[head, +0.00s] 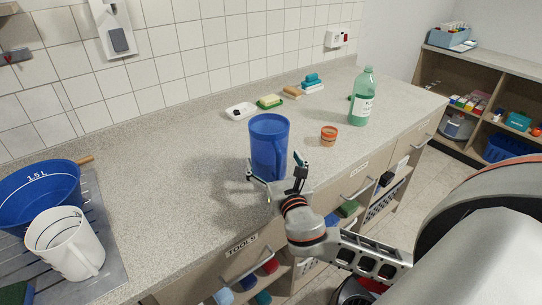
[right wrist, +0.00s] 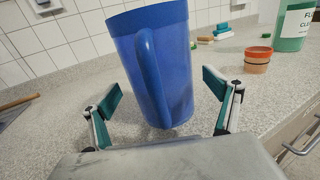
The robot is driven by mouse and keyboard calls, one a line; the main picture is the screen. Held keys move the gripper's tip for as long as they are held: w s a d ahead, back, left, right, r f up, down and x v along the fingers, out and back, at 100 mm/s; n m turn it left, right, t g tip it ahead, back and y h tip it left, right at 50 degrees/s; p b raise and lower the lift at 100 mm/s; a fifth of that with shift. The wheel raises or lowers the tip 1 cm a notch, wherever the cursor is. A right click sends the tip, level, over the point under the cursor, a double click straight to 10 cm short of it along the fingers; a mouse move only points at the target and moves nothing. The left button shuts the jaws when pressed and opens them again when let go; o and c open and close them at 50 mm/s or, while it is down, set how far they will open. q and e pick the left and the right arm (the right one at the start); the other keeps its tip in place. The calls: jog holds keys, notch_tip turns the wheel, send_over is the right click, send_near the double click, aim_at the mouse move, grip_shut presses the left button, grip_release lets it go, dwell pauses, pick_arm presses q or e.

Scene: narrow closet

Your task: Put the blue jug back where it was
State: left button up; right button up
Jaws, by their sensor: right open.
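The blue jug (head: 269,140) stands upright on the grey speckled counter, near its front edge. In the right wrist view the jug (right wrist: 172,70) fills the middle, its handle turned toward the camera. My right gripper (head: 276,180) is open at the front of the jug, low down. In the wrist view the two fingers (right wrist: 165,100) stand to either side of the jug, with visible gaps between them and its wall. The lower front of the jug is partly hidden by the gripper in the head view. My left gripper is not in view.
A blue 1.5 L bucket (head: 38,190) and a white jug (head: 66,243) stand on the drainer at left. A green bottle (head: 363,97), orange-lidded cup (head: 329,135), white dish (head: 240,111) and sponges (head: 270,101) stand right and behind. Counter left of the jug is clear.

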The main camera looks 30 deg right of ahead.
aim_at(279, 173)
jog(key=v, duration=0.9)
jog(key=shift+s+d+f+m, duration=0.15)
jog(key=shift+f+m, duration=0.05)
jog(key=shift+m, duration=0.2)
jog(key=s+d+f+m+g, duration=0.3)
jog(key=s+f+m+g, duration=0.9)
jog(key=m, duration=1.2)
jog(key=a+f+m+t+y, duration=0.3)
jog(key=a+f+t+y, duration=0.2)
jog(key=a+f, duration=1.1)
jog(key=f+y, duration=0.1)
jog(key=y, duration=0.2)
jog(key=shift+f+t, duration=0.25)
jog(key=shift+t, duration=0.15)
